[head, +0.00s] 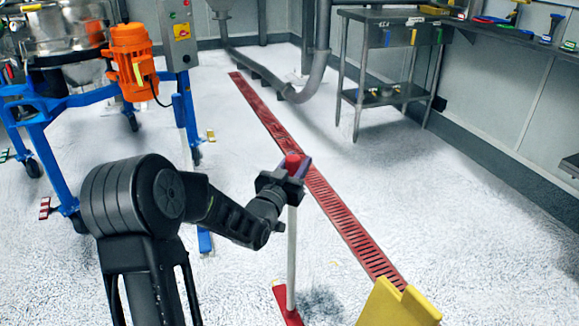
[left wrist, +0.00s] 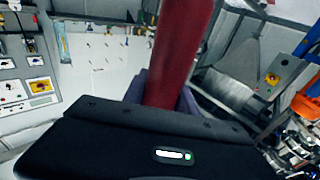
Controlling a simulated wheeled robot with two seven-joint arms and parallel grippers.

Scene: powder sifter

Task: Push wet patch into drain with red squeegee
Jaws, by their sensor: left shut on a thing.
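The squeegee has a red grip top, a white pole (head: 292,245) and a red head (head: 287,306) on the floor at the lower middle of the head view. My left gripper (head: 290,172) is shut around the red grip near its top, and the pole stands close to upright. The left wrist view shows the red grip (left wrist: 180,50) rising between the fingers. A dark wet patch (head: 320,303) lies on the floor just right of the squeegee head. The red slotted drain (head: 345,222) runs diagonally across the floor, right of the pole and beyond the patch. My right gripper is not in view.
A yellow object (head: 400,305) stands at the bottom right, by the drain's near end. A blue-framed machine with an orange motor (head: 131,60) stands at the left. A steel table (head: 388,95) stands at the back right. The floor right of the drain is clear.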

